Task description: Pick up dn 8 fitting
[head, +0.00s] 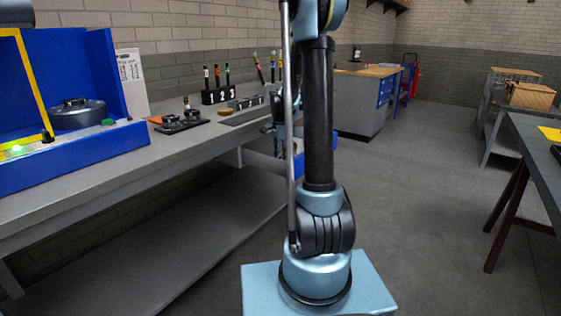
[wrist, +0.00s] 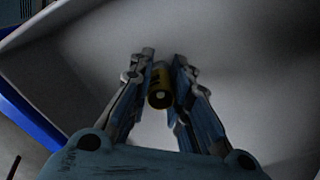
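A small yellow and dark cylindrical fitting (wrist: 160,92) shows in the wrist view, one round end facing the camera. I take it for the DN 8 fitting, but no label is readable. My gripper (wrist: 162,66) has its two fingers on either side of the fitting, close to it. Whether both fingers touch it is not clear. A pale, shaded surface lies behind it.
A blue edge (wrist: 28,112) runs along the left of the wrist view. In the head view, a long grey workbench (head: 150,160) at left carries a blue housing (head: 70,165), a black numbered holder (head: 220,96) and small parts. Open floor (head: 430,200) lies to the right.

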